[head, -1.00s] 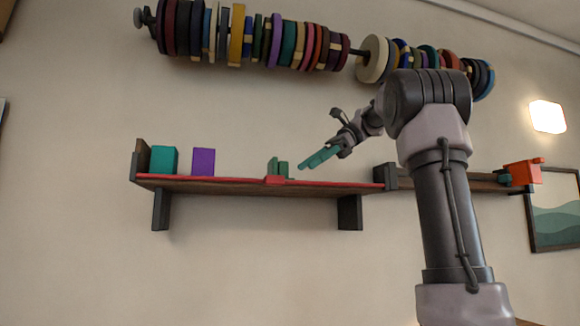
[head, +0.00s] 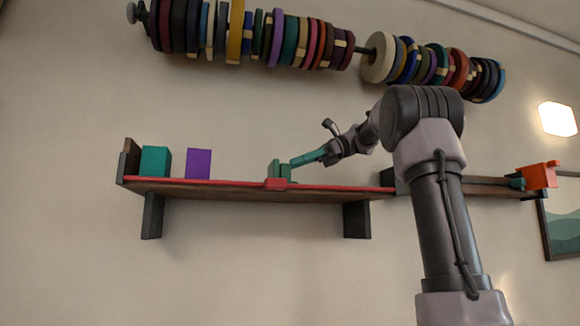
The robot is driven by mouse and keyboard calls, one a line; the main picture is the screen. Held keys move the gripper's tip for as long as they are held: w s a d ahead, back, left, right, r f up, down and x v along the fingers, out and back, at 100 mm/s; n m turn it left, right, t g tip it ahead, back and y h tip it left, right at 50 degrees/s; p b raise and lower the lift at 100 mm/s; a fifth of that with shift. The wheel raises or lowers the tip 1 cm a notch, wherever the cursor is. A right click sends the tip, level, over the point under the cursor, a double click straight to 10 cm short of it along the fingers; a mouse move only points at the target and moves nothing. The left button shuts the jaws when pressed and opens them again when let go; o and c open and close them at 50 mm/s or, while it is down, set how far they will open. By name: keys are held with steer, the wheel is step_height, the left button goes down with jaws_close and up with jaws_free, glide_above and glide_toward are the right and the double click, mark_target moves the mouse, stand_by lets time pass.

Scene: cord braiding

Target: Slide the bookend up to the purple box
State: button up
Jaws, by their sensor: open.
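The purple box (head: 199,163) stands upright on the wall shelf (head: 210,191), left of the middle. The bookend looks to be the small green piece (head: 279,169) above a red block (head: 275,184) on the shelf's red front rail. A stretch of bare shelf separates it from the purple box. My gripper (head: 294,162) has teal fingers and reaches in from the right, its tips at the right side of the green bookend. It is open, with nothing seen held. I cannot tell whether the tips touch the bookend.
A teal box (head: 155,161) stands left of the purple box, near the shelf's left end wall (head: 128,160). A rod with several coloured spools (head: 275,35) hangs above. An orange object (head: 540,176) sits at the far right. The shelf between box and bookend is clear.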

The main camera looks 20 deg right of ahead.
steer(key=shift+x, duration=1.1)
steer(key=shift+c, duration=0.3)
jaws_close()
stand_by(0.4)
